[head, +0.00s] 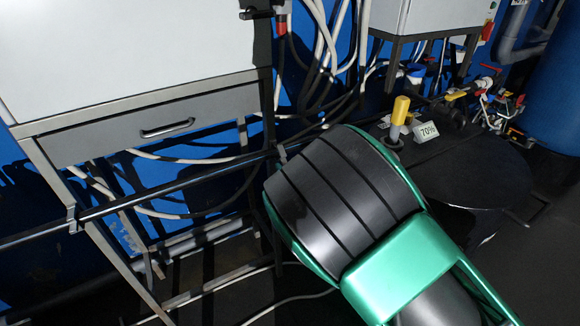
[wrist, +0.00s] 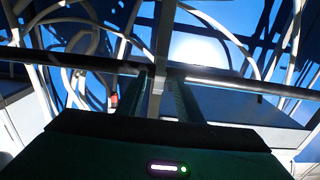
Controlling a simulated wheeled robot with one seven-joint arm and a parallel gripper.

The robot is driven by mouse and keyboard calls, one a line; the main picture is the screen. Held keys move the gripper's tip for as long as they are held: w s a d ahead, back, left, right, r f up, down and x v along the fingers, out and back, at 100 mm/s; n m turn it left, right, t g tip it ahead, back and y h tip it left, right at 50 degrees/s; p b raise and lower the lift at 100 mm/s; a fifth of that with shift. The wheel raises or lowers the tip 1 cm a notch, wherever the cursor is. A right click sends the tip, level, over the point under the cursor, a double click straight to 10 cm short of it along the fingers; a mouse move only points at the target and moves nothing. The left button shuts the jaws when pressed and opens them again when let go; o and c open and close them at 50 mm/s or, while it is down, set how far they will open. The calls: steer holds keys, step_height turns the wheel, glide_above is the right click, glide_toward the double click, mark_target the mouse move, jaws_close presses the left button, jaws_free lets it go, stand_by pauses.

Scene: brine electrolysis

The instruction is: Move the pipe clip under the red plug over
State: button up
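The red plug (head: 282,25) hangs at the top of the head view beside the cabinet, with cables around it. Below it, a small grey pipe clip (head: 281,154) sits on the dark horizontal pipe (head: 180,189), just at the edge of my arm. In the wrist view, my gripper (wrist: 160,76) points at the pipe (wrist: 75,60). Its two fingers stand apart on either side of a narrow grey upright piece at the pipe; I cannot tell clip from frame post there. A red spot, likely the plug (wrist: 113,100), shows left of the fingers. My arm hides the gripper in the head view.
A white cabinet with a drawer (head: 150,125) stands left on a metal frame. Another clip (head: 72,219) sits on the pipe farther left. A black drum (head: 470,185) with a yellow-topped fitting (head: 400,108) and a 70% sign (head: 428,131) stands right. Loose cables hang behind the pipe.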

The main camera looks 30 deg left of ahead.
steer(key=v, duration=0.9)
steer(key=shift+d, duration=0.3)
step_height(320, 180, down, 7)
steer(key=y, duration=0.2)
steer(key=w+a+r+t+y, duration=0.2)
steer(key=w+a+r, duration=0.2)
steer(key=a, duration=0.5)
steer(key=shift+w+r, duration=0.25)
steer(key=shift+r, duration=0.45)
jaws_close()
